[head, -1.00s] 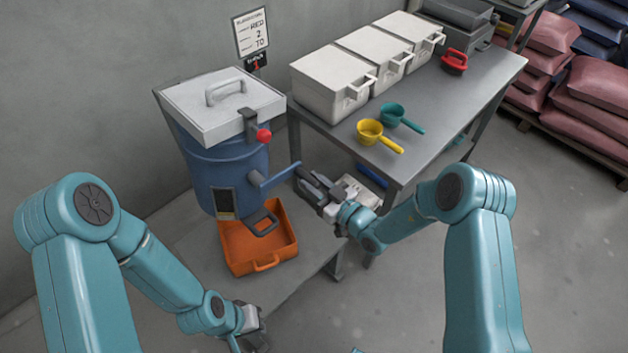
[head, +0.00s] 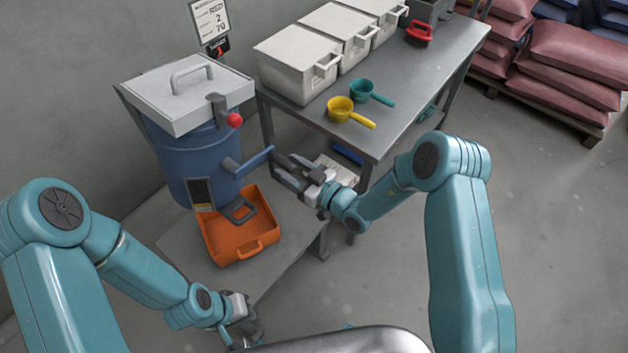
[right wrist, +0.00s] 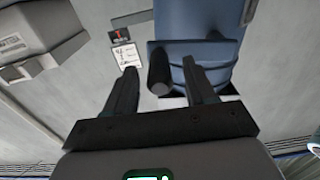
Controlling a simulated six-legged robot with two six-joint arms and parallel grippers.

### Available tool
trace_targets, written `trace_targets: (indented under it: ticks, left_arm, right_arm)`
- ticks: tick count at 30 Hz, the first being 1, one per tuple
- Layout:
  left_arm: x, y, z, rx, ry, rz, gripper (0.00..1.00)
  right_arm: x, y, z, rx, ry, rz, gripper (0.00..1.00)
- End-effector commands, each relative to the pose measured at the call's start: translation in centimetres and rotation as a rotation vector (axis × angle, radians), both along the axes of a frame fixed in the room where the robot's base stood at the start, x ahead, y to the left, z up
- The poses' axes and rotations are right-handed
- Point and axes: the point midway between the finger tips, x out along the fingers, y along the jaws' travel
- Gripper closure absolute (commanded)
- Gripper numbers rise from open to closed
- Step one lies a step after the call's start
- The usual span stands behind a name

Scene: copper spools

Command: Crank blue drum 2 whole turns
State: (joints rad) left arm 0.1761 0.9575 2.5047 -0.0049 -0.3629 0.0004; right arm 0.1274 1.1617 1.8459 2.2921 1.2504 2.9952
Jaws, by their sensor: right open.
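The blue drum (head: 185,160) stands on a low grey table, with a light lid (head: 160,92) closed by a latch with a red knob (head: 234,120). Its blue crank arm (head: 254,160) sticks out to the right from its front. My right gripper (head: 277,172) is open at the outer end of the crank. In the right wrist view the dark crank grip (right wrist: 160,75) stands between the two open fingers (right wrist: 160,82), nearer the left one. My left gripper (head: 245,325) is low at the bottom of the head view; its fingers are partly hidden.
An orange tray (head: 262,250) sits below the drum's spout. The side table (head: 400,118) holds white bins (head: 290,85), a yellow scoop (head: 340,110), a teal scoop (head: 362,90) and a red-handled item (head: 419,33). A sign (head: 210,20) hangs on the wall.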

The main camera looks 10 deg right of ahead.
Motion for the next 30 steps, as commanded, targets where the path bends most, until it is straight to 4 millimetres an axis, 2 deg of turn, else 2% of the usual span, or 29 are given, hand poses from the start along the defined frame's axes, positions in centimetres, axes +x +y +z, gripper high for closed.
trace_targets:
  ticks: [9,15,21,30]
  left_arm:
    - [0.0,0.0,-1.7,0.0,0.0,0.0,1.0]
    - [0.0,0.0,-2.4,0.0,0.0,0.0,1.0]
    - [0.0,0.0,-2.7,0.0,0.0,0.0,1.0]
    - [0.0,0.0,-2.6,0.0,0.0,0.0,1.0]
  right_arm:
    - [-6.0,-5.5,-0.3,0.001,0.003,-0.007,0.45]
    - [-9.4,-8.4,-0.2,0.002,0.003,-0.006,0.45]
    - [-11.1,-9.9,-0.1,0.001,0.002,-0.003,0.45]
    - [-11.5,-10.1,0.0,0.001,0.002,-0.001,0.45]
